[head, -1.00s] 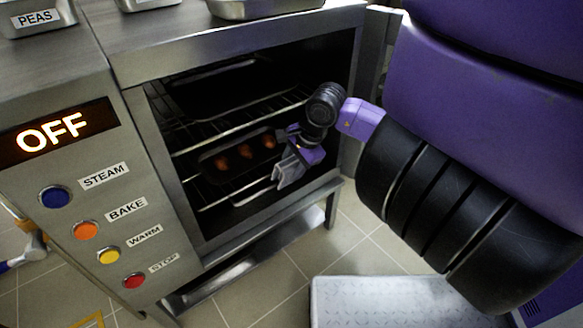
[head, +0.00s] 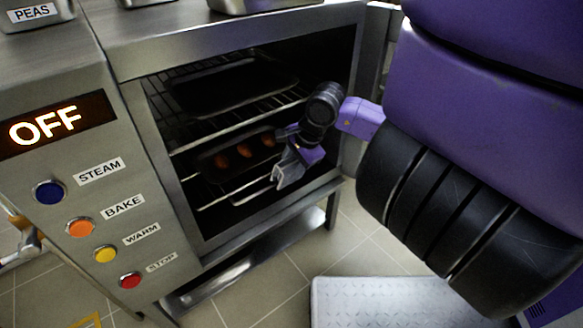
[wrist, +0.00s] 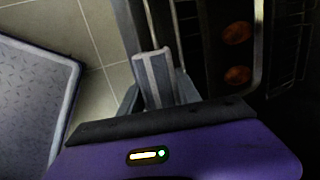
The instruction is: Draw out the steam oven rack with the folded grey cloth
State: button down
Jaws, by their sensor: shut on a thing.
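The folded grey cloth (head: 289,175) is in my gripper (head: 294,160), at the right part of the open oven's mouth. My gripper is shut on the cloth, which also shows between the fingers in the wrist view (wrist: 154,79). The cloth is at the front edge of the lower rack (head: 218,201). I cannot tell whether the rack bar is pinched inside it. A dark tray (head: 212,176) with several browned pieces of food sits on that rack, inside the oven.
A dark tray (head: 230,88) lies on the upper rack, above my gripper. The steel oven front (head: 190,217) frames the opening, with buttons and a lit OFF display (head: 47,129) at left. A pale textured platform (head: 400,300) stands on the tiled floor below right.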

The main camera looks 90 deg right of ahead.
jog(key=shift+w+d+f+b, duration=0.1)
jog(key=shift+d+f+b, duration=0.05)
jog(key=shift+f+b, duration=0.5)
jog(key=shift+f+b, duration=0.35)
jog(key=shift+w+d+f+b, duration=0.15)
jog(key=shift+f+b, duration=0.2)
jog(key=shift+b, duration=0.05)
jog(key=shift+w+d+f+b, duration=0.1)
jog(key=shift+d+f+b, duration=0.05)
jog(key=shift+f+b, duration=0.35)
jog(key=shift+r, duration=0.1)
dwell(0.3)
jog(key=shift+s+a+b, duration=0.5)
jog(key=shift+s+a, duration=0.45)
jog(key=shift+a, duration=0.25)
